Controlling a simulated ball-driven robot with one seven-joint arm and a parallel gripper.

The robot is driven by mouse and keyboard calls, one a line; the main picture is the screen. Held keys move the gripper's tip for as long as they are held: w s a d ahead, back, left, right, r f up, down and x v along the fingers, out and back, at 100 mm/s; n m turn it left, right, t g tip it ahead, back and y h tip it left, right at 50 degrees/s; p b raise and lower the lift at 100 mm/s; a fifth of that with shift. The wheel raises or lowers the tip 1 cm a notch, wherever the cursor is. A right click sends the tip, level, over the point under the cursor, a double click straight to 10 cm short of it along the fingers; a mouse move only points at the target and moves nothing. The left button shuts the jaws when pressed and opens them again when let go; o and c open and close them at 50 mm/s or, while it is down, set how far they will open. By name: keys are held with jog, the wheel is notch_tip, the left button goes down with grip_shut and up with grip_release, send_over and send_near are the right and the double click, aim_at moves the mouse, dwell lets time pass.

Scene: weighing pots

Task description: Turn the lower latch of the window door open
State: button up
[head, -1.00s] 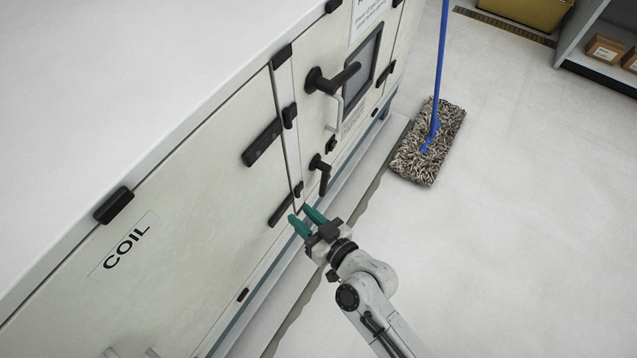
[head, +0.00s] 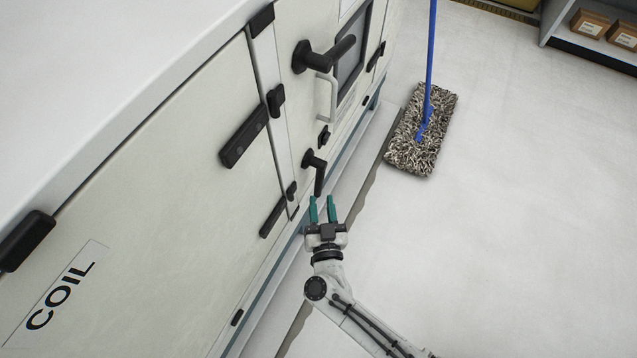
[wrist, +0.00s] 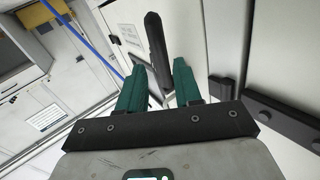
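In the wrist view, a black lever (wrist: 155,42) shows between and beyond the open fingers (wrist: 159,70). I cannot tell whether they touch it.
A COIL panel (head: 140,190) with black fittings lies left of the door. A mop (head: 421,135) with a blue pole stands on the floor to the right. Shelves with boxes (head: 592,24) are at the far right. The floor right of my arm is clear.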

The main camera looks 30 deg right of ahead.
aim_at(319, 187)
jog(key=b+x, duration=0.1)
jog(key=x, duration=0.5)
jog(key=shift+w+d, duration=0.15)
jog(key=shift+w, duration=0.15)
jog(key=shift+c, duration=0.4)
grip_shut()
